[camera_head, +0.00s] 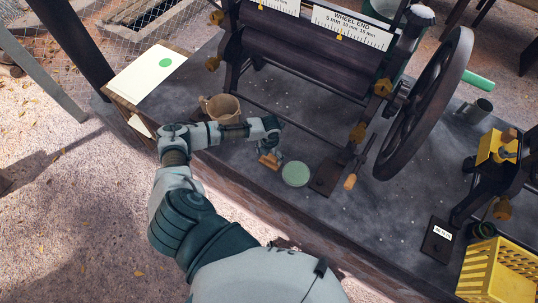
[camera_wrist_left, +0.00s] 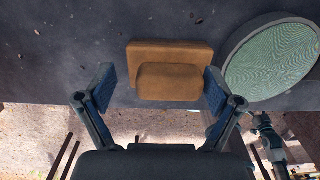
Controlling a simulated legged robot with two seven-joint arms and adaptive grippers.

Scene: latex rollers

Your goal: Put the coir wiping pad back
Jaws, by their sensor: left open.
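The coir wiping pad (camera_head: 266,161) is an orange-brown block with a smaller rounded block on top. It sits on the dark slab near its front edge. The left wrist view shows the pad (camera_wrist_left: 170,80) close up. My left gripper (camera_head: 270,151) is over the pad, partly hiding it in the head view. In the left wrist view the fingers of my left gripper (camera_wrist_left: 160,90) are open, one on each side of the pad's rounded top. I cannot tell whether they touch it. A round green disc (camera_head: 295,174) with a grey rim lies to the right of the pad.
The roller machine (camera_head: 305,60) with its large handwheel (camera_head: 424,105) stands behind. A tan mug (camera_head: 222,107) stands near my left forearm. A wooden-handled tool (camera_head: 350,181) is right of the disc. A yellow crate (camera_head: 500,275) stands at the lower right.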

